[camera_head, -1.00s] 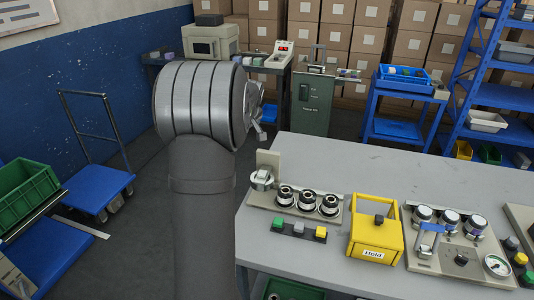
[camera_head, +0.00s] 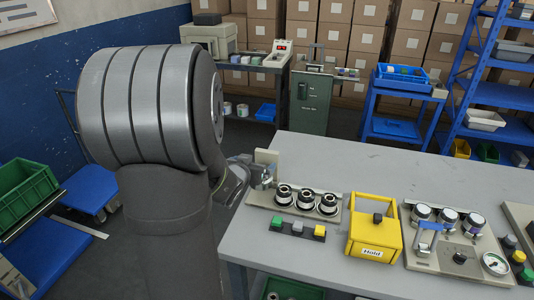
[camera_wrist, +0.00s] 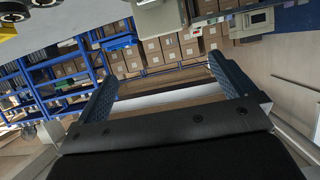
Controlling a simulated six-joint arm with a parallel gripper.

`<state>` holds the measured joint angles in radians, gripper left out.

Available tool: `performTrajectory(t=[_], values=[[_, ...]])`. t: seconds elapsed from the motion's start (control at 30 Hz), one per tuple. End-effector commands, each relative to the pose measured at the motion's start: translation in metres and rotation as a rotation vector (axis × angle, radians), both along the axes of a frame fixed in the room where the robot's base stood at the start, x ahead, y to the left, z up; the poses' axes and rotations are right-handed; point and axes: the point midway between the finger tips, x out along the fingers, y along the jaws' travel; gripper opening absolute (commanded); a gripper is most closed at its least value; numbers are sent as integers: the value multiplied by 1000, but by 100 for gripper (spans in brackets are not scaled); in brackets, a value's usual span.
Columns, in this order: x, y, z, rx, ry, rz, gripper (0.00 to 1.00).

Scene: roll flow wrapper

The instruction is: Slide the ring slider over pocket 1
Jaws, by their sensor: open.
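A beige fixture (camera_head: 262,198) sits at the near left of the grey table, with three round black-and-silver pockets in a row. The leftmost pocket is (camera_head: 284,195); no pocket numbers are legible. A silvery round part (camera_head: 263,180), apparently the ring slider, is at the fixture's left end beside an upright beige block (camera_head: 267,160). My gripper (camera_head: 248,168) is close to the left of this part, partly hidden by my arm; whether they touch I cannot tell. In the wrist view my gripper (camera_wrist: 160,72) has its two blue fingers wide apart, with no clear object held between them.
Green, grey and yellow buttons (camera_head: 298,228) lie in front of the fixture. A yellow box marked Hold (camera_head: 374,238) stands to its right, then a panel with jars and a gauge (camera_head: 497,264). The table's back area (camera_head: 390,165) is clear.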

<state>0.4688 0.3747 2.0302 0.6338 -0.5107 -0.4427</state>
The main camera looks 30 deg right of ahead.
Motion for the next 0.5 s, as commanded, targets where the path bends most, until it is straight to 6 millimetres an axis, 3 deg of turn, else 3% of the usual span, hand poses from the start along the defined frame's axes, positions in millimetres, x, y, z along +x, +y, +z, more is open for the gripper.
performTrajectory(t=[0.5], values=[[54, -54, -32, 0, 4, 2, 100]])
